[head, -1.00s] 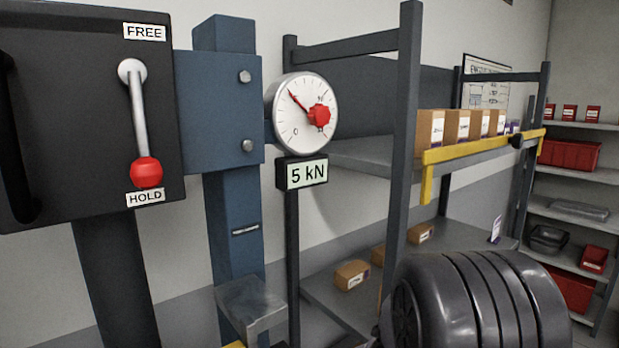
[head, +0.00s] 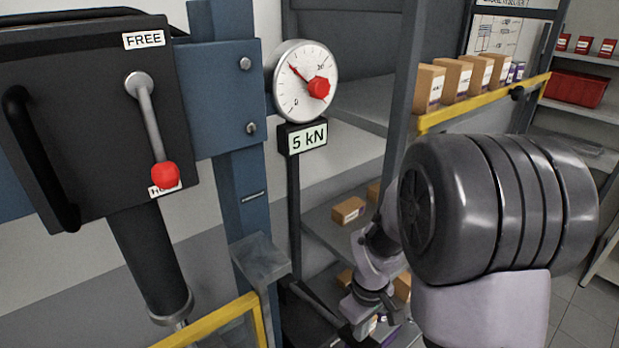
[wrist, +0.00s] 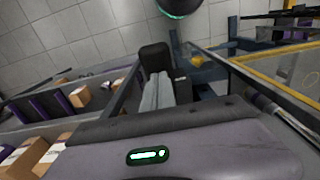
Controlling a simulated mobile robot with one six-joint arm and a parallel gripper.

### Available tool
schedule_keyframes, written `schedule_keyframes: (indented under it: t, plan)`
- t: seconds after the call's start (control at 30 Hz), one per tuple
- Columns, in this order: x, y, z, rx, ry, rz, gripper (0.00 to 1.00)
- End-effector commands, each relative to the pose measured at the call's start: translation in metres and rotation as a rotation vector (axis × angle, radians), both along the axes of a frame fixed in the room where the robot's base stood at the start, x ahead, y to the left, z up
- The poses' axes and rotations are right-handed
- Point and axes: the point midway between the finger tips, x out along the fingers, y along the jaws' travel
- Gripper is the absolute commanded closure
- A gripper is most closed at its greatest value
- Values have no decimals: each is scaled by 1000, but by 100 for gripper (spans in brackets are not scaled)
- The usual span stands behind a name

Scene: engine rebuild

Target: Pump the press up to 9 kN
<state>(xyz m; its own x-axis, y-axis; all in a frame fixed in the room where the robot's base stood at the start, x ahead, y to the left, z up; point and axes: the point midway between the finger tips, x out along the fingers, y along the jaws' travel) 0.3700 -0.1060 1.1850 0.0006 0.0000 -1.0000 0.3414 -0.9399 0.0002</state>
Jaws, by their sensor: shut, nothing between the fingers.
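The press shows a dial gauge (head: 305,82) with a red hub, and the display (head: 307,138) below it reads 5 kN. A lever with a red knob (head: 165,175) on the black box (head: 80,110) points down. Its knob partly covers the HOLD label; the FREE label (head: 144,39) is above. My gripper (head: 372,322) is low in the head view, right of and below the gauge, partly cut off and small. It is shut and empty, apart from the lever.
A blue press column (head: 240,205) and a yellow bar (head: 215,322) stand at the left. A shelf rack with a yellow edge (head: 480,103) and cardboard boxes (head: 452,80) is behind my arm. A red bin (head: 575,88) sits at the far right.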

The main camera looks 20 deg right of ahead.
Motion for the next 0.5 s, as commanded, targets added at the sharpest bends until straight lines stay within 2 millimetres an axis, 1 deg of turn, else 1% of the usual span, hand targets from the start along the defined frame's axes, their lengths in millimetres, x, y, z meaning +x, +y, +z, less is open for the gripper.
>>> schedule_keyframes:
  t: [0.03,0.1,0.5]
  plan:
    - [0,0,12,0,0,0,100]
    - [0,0,16,0,0,0,100]
    - [0,0,13,0,1,0,100]
